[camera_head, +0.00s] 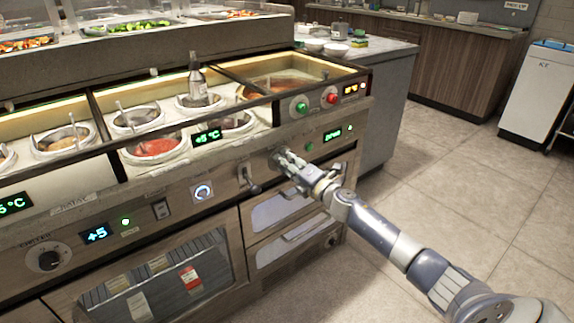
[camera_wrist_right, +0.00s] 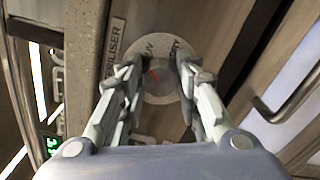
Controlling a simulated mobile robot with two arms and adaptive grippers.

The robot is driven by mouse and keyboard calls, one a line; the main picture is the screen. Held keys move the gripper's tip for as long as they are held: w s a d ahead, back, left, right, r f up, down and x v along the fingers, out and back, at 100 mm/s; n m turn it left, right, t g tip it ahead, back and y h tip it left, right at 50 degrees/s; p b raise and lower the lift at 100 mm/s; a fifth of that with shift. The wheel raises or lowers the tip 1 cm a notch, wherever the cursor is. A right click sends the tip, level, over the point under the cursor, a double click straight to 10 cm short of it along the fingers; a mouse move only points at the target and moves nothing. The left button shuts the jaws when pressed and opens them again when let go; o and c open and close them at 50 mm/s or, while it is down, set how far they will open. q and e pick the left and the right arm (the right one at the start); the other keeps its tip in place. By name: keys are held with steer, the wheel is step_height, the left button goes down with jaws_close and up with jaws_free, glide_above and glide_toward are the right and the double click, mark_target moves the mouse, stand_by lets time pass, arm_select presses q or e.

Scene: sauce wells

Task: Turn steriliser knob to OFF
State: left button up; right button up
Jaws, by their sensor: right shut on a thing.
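The steriliser knob (camera_wrist_right: 160,77) is a grey round knob on a light dial plate, with a red pointer line, in the right wrist view. Lettering beside it reads STERILISER, with UV and what looks like DRY at the dial. The red line points up and left in that view, nearest the UV side. My right gripper (camera_wrist_right: 159,82) has its fingers on both sides of the knob, shut on it. In the head view the right gripper (camera_head: 284,160) reaches the counter's front panel and covers most of the knob. My left gripper is not in view.
A lever handle (camera_head: 248,180) sits left of the right gripper. A green button (camera_head: 301,107) and a red button (camera_head: 332,97) are above, and a lit green display (camera_head: 332,135) is to the right. Drawers with handles (camera_head: 304,228) are below. The tiled floor at right is clear.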

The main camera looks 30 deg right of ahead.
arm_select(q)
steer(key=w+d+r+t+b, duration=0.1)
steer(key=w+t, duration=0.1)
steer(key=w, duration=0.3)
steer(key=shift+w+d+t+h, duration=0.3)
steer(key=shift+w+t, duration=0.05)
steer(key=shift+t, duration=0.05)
arm_select(e)
steer(key=shift+a+f+n, duration=0.1)
steer(key=shift+a+n, duration=0.05)
steer(key=shift+n, duration=3.75)
steer(key=o, duration=1.1)
steer(key=shift+c, duration=0.2)
steer(key=shift+s, duration=0.15)
steer(key=s+d, duration=0.1)
steer(key=s, duration=1)
steer(key=shift+s, duration=0.35)
